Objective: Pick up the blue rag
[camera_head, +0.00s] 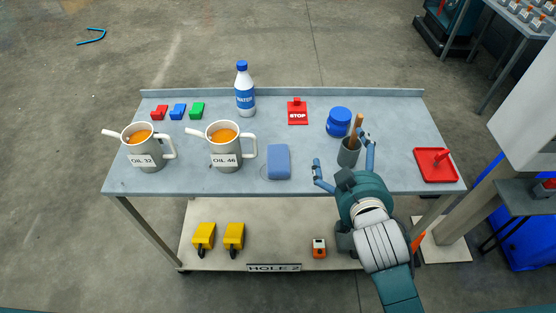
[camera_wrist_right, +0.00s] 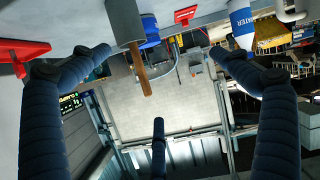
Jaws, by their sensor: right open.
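The blue rag (camera_head: 279,161) lies on the grey table top, near its front edge and right of the second mug. It looks like a flat, folded block. My right gripper (camera_head: 342,151) is over the front right of the table, to the right of the rag and apart from it. Its fingers are spread open with nothing held, and they also show spread in the right wrist view (camera_wrist_right: 160,78). I cannot make out the rag in the wrist view. My left gripper is not in view.
A grey cup (camera_head: 348,156) with wooden handles stands close to the right fingers. A blue jar (camera_head: 339,122), a red STOP piece (camera_head: 297,113) and a water bottle (camera_head: 245,95) stand behind. Two oil mugs (camera_head: 226,153) are left, a red tray (camera_head: 427,175) right.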

